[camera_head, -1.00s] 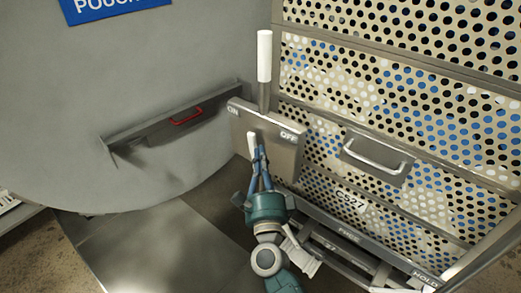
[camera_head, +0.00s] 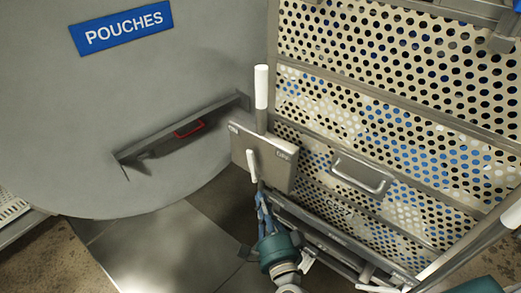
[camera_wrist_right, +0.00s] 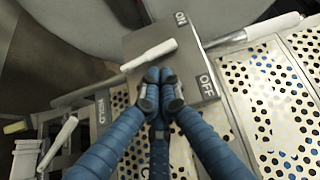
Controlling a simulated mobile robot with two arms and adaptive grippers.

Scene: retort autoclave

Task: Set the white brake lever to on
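The white brake lever (camera_head: 252,165) sits on the front of a grey plate (camera_head: 277,172), marked ON at the left and OFF at the right. The lever points down, roughly midway between the two words. In the right wrist view the lever (camera_wrist_right: 149,55) lies across the plate (camera_wrist_right: 190,58), just beyond the fingertips. My right gripper (camera_head: 262,197) is below the plate's lower part. In the wrist view its fingertips (camera_wrist_right: 160,90) are together, with nothing visible between them, close to the lever; whether they touch it I cannot tell. My left gripper is not in view.
A taller white-handled post (camera_head: 262,88) rises behind the plate. A perforated metal cart (camera_head: 400,75) with a grey pull handle (camera_head: 362,175) stands at the right.

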